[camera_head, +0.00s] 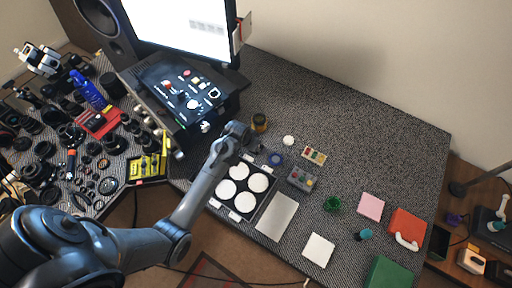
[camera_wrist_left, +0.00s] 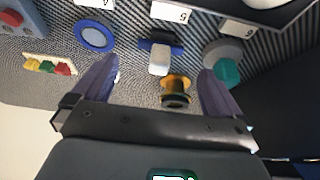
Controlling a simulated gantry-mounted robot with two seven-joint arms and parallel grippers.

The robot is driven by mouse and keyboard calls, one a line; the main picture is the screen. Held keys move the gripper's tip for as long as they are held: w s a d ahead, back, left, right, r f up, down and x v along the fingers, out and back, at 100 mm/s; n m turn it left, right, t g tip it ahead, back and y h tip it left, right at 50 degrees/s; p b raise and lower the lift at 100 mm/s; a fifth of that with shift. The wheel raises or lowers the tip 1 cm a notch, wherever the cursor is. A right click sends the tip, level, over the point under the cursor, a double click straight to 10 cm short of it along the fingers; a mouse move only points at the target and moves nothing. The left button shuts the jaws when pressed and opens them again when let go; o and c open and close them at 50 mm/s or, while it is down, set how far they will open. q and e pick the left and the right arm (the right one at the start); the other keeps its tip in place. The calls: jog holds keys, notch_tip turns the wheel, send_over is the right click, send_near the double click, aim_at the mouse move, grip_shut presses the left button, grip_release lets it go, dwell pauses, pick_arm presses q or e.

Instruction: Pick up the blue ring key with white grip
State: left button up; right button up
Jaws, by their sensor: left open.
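The blue ring key with white grip (camera_wrist_left: 159,57) lies on the dark textured table. In the left wrist view its blue part is partly behind the upright white grip, between and beyond my fingertips. In the head view it is small and dark beside my gripper, hard to make out. My left gripper (camera_wrist_left: 158,69) is open and empty, above the table with the key between its fingers' lines. It also shows in the head view (camera_head: 240,134), arm coming from lower left. My right gripper is not in view.
A yellow-and-black cylinder (camera_wrist_left: 176,92) stands close by, and a grey disc with teal part (camera_wrist_left: 224,60) sits near the right finger. A tray with white discs (camera_head: 267,197) is close.

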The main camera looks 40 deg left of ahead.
pick_arm(q)
jog(key=shift+w+r+b+x, duration=0.1)
jog(key=shift+w+b+x, duration=0.1)
jog(key=shift+x, duration=0.7)
jog(key=shift+w+r+b+x, duration=0.1)
jog(key=shift+b+x, duration=0.1)
jog(key=shift+x, duration=0.7)
jog(key=shift+w+b+x, duration=0.15)
jog(key=shift+b+x, duration=0.05)
jog(key=shift+x, duration=0.65)
jog(key=shift+w+a+f, duration=0.15)
jog(key=shift+f, duration=0.4)
jog(key=c, duration=1)
jog(key=shift+r, duration=0.15)
jog(key=shift+c, duration=0.2)
jog(key=shift+r, duration=0.45)
jog(key=r, duration=0.3)
jog(key=shift+w+d+r+p, duration=0.15)
jog(key=shift+d+r+p, duration=0.15)
jog(key=shift+p, duration=0.1)
jog(key=w+d+r, duration=0.3)
jog(key=d+r, duration=0.3)
jog(key=d, duration=0.4)
jog(key=shift+w+d, duration=0.2)
jog(key=shift+w, duration=0.2)
